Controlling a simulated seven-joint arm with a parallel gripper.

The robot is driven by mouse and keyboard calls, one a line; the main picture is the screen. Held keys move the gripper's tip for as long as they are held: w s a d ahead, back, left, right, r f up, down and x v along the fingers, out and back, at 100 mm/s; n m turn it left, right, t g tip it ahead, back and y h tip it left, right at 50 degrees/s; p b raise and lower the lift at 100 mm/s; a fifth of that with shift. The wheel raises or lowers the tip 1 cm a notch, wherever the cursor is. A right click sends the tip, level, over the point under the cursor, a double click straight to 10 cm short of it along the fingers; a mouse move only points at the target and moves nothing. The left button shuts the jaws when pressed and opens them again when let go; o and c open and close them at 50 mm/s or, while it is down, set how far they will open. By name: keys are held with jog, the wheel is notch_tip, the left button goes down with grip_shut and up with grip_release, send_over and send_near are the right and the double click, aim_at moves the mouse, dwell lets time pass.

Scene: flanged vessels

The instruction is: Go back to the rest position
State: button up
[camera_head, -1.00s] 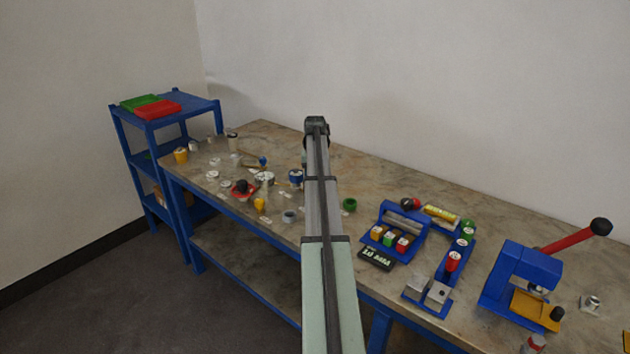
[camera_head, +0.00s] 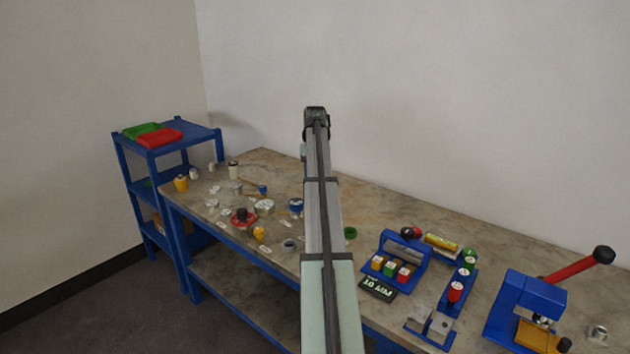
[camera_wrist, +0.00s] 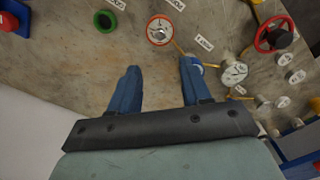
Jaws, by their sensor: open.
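My gripper (camera_wrist: 158,88) shows in the wrist view with its two blue fingers apart and nothing between them. It is above the workbench (camera_wrist: 110,62), whose stone-like top shows between and beyond the fingers. In the head view my arm reaches up through the middle of the picture over the workbench (camera_head: 260,162), and the fingers are hidden there. A red-rimmed round part (camera_wrist: 160,30) lies beyond the fingertips, apart from them. A pale part shows right behind the right finger; I cannot tell its distance.
The blue shelf (camera_head: 168,134) with green and red trays stands at the left. Small vessels and a red handwheel (camera_head: 242,216) lie left of my arm. A green ring (camera_head: 350,232), a blue rack (camera_head: 400,250) and a blue press (camera_head: 528,300) with a red lever stand right.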

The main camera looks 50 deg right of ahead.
dwell(0.5)
jog(key=w+a+f+n, duration=0.2)
jog(key=w+a+f, duration=0.2)
jog(key=a+f, duration=0.85)
jog(key=w+a+f+n, duration=0.2)
jog(key=w+a+f, duration=0.2)
jog(key=a+f, duration=0.8)
jog(key=s+a+f+n, duration=0.1)
jog(key=s+a+f, duration=0.25)
jog(key=a, duration=0.75)
jog(key=s+a+f+n, duration=0.15)
jog(key=a+f, duration=0.35)
jog(key=a, duration=0.6)
jog(key=s+a+f+n, duration=0.1)
jog(key=s+a+f, duration=0.3)
jog(key=a, duration=0.7)
jog(key=s+a+f+n, duration=0.2)
jog(key=s+a+f, duration=0.2)
jog(key=s+a, duration=0.25)
jog(key=s+f+g, duration=0.3)
jog(key=s+f, duration=0.7)
jog(key=s, duration=0.4)
jog(key=s+f+g, duration=0.3)
jog(key=s+f, duration=0.7)
jog(key=s, duration=0.5)
jog(key=shift+a+g, duration=0.2)
jog(key=shift+g, duration=0.2)
jog(key=shift+m, duration=0.25)
